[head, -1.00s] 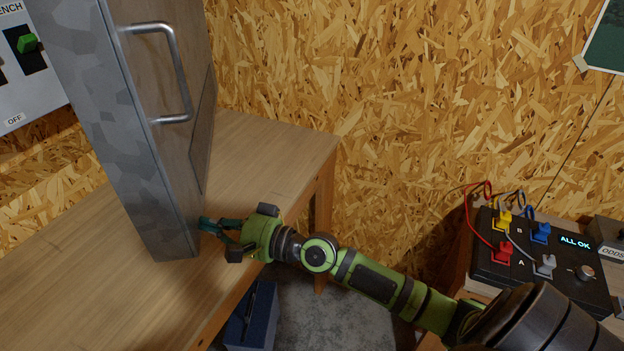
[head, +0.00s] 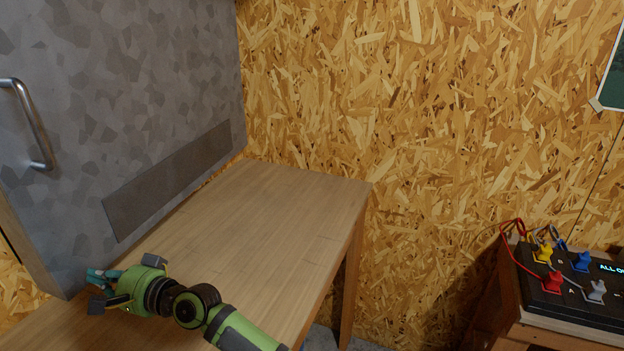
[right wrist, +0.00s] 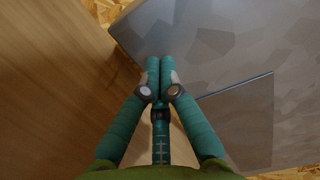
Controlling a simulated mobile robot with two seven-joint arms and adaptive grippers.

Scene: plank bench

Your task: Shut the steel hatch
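The steel hatch (head: 120,90) is a grey mottled panel standing at the left of the head view, its broad face with a darker inset strip turned toward me. It stands partly swung out over the wooden bench. Its bar handle (head: 32,125) is near the left edge. My right gripper (head: 97,287) is at the hatch's bottom free corner; whether it touches is unclear. In the right wrist view its teal fingers (right wrist: 160,68) are together at the tips with nothing visible between them, and the hatch (right wrist: 225,45) lies just beyond. My left gripper is out of view.
The bench top (head: 255,215) is bare to the right of the hatch. A black panel (head: 575,285) with coloured plugs and wires stands on a separate wooden stand at the far right. A chipboard wall (head: 400,120) closes off the back.

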